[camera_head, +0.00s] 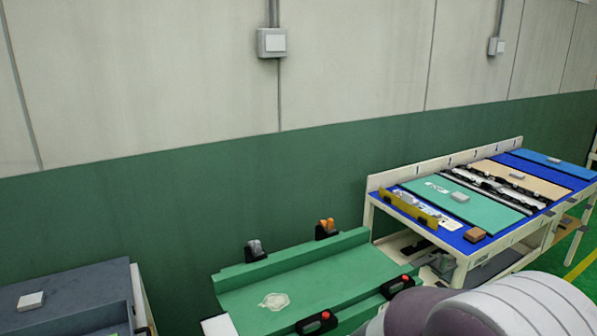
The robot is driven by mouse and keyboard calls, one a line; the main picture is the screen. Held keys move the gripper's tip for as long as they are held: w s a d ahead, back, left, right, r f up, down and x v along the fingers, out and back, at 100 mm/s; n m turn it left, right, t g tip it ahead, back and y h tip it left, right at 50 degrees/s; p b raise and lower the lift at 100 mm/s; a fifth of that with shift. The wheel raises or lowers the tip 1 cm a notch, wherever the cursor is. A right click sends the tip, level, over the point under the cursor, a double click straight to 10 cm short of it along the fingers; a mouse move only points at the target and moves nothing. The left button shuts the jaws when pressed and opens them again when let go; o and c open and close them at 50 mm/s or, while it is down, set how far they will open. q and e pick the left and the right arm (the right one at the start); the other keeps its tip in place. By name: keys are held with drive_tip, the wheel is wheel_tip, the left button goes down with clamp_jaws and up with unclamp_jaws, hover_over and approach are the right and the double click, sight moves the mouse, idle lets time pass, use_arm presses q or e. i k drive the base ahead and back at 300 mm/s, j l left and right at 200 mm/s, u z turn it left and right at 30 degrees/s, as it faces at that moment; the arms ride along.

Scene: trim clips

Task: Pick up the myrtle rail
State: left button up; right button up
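I cannot surely tell which thing is the myrtle rail. A green fixture bench (330,275) stands at the lower middle, with a raised green strip (290,259) along its back edge. A long yellow rail-like piece (408,208) stands on the left end of the blue-topped table (450,237) at the right. Dark and light strips (503,184) lie farther along that table. Part of my own arm fills the lower right corner and hides some of the bench and table.
A teal mat (475,210) and a tan mat (527,181) lie on the table, with a brown block (474,235) at its front. Black holders with red tops (317,322) sit on the bench's front edge. A grey cabinet (70,293) stands at left. A wall (180,190) closes the back.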

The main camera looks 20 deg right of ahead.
sight(535, 197)
drive_tip(key=i+l+z, duration=0.2)
drive_tip(key=l+z, duration=0.3)
drive_tip(key=i+l+z, duration=0.25)
drive_tip(key=l+z, duration=0.2)
drive_tip(key=i+l+z, duration=0.3)
drive_tip(key=z, duration=0.2)
drive_tip(key=i+l+z, duration=0.2)
drive_tip(key=i+z, duration=0.25)
drive_tip(key=i+l+z, duration=0.15)
drive_tip(key=i+z, duration=0.15)
drive_tip(key=i, duration=0.45)
drive_tip(key=i+z, duration=0.3)
drive_tip(key=i, duration=0.4)
drive_tip(key=i+u, duration=0.75)
drive_tip(key=i, duration=0.2)
drive_tip(key=i+l+u, duration=0.2)
drive_tip(key=i+u, duration=0.4)
drive_tip(key=i, duration=0.2)
